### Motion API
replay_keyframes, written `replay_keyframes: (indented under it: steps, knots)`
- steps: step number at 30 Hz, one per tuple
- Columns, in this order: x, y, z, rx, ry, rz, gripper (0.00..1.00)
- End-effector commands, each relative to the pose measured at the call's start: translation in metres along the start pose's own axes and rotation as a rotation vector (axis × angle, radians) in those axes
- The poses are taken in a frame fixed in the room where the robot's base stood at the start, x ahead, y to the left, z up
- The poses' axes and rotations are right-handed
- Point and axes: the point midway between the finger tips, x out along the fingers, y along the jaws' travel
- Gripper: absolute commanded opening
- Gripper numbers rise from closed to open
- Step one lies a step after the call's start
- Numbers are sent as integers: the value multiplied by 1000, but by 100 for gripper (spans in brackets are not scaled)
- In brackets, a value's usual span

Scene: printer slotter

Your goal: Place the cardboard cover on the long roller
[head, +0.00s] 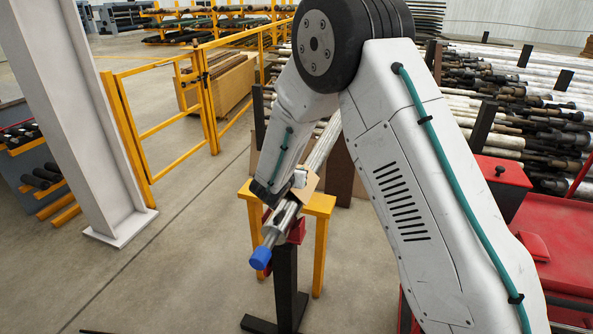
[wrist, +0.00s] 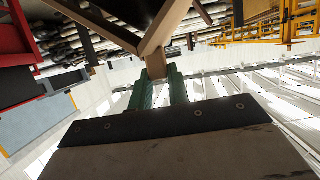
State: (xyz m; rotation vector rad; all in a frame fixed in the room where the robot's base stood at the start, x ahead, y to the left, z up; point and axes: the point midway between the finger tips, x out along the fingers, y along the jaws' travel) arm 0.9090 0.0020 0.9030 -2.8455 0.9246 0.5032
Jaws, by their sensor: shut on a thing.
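The cardboard cover (wrist: 150,45) is a brown folded piece with two sides that spread apart in a V in the wrist view. My gripper (wrist: 158,78) has green fingers, shut on the fold of the cover. In the head view, the cover (head: 309,186) shows as a small tan piece at the long roller, largely hidden by my arm. The long roller (head: 321,151) is a silver bar slanting toward the camera, with a blue cap (head: 261,257) on its near end. Whether the cover touches the roller cannot be told.
A dark stand with a red cradle (head: 297,230) is under the roller's near end. A yellow trestle (head: 320,206) stands behind it. A red cart (head: 553,215) is at the right. Yellow railing (head: 160,120) and a grey post (head: 90,110) stand left. Floor at left front is clear.

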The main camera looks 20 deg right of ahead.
Motion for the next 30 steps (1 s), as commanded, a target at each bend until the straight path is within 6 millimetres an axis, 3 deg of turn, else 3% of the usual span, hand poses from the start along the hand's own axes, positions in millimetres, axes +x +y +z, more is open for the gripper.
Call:
replay_keyframes:
  steps: [10, 11, 12, 13, 21, 26, 30]
  knots:
    - [3, 0, 7, 0, 0, 0, 0]
    - [2, 0, 7, 0, 0, 0, 26]
    - [2, 0, 7, 0, 0, 0, 37]
    - [2, 0, 7, 0, 0, 0, 39]
    - [2, 0, 6, 0, 0, 0, 39]
    - [-3, 0, -7, 1, 2, -1, 39]
    - [-33, -1, -4, -2, 0, -5, 39]
